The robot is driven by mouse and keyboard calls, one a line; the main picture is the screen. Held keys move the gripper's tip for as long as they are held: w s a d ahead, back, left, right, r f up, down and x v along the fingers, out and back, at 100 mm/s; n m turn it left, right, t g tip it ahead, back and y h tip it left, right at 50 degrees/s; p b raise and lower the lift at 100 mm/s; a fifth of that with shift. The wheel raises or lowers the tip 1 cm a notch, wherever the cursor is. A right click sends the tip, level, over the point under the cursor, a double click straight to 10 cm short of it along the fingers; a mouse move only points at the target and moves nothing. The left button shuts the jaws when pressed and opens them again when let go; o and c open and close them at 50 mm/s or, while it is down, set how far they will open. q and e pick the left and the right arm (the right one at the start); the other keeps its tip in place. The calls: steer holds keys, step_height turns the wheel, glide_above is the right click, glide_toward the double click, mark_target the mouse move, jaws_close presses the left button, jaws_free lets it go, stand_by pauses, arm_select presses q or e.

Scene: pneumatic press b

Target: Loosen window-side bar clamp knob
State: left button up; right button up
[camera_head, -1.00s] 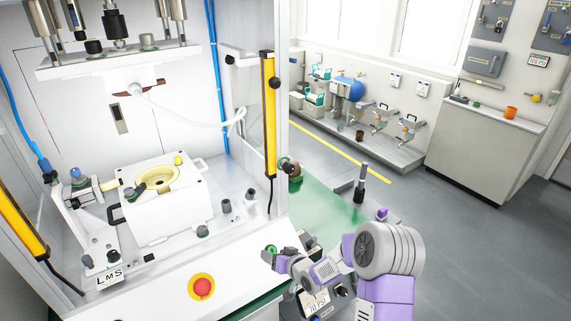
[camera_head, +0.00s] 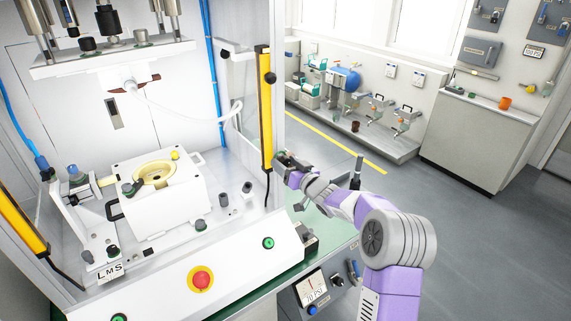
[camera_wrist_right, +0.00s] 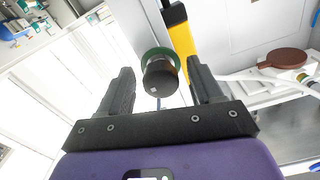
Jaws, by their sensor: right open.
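The window-side bar clamp knob (camera_wrist_right: 161,79) is a dark round knob with a green ring behind it, beside the yellow bar (camera_wrist_right: 180,38). In the right wrist view it sits between the two dark fingers of my right gripper (camera_wrist_right: 161,84). The fingers are apart, with gaps to the knob on both sides. In the head view my right gripper (camera_head: 284,160) is at the right side of the press frame, close to the lower yellow bar (camera_head: 266,120), and largely hides the knob. My left gripper is not in view.
The press bed holds a white block (camera_head: 160,205) with a cream ring. A red stop button (camera_head: 201,279) and a green button (camera_head: 268,243) are on the front panel. A gauge box (camera_head: 312,291) stands below right. The floor to the right is clear.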

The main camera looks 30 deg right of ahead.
steer(key=shift+w, duration=0.25)
steer(key=c, duration=1)
steer(key=shift+c, duration=0.2)
steer(key=shift+n+b, duration=0.35)
steer(key=shift+n, duration=0.05)
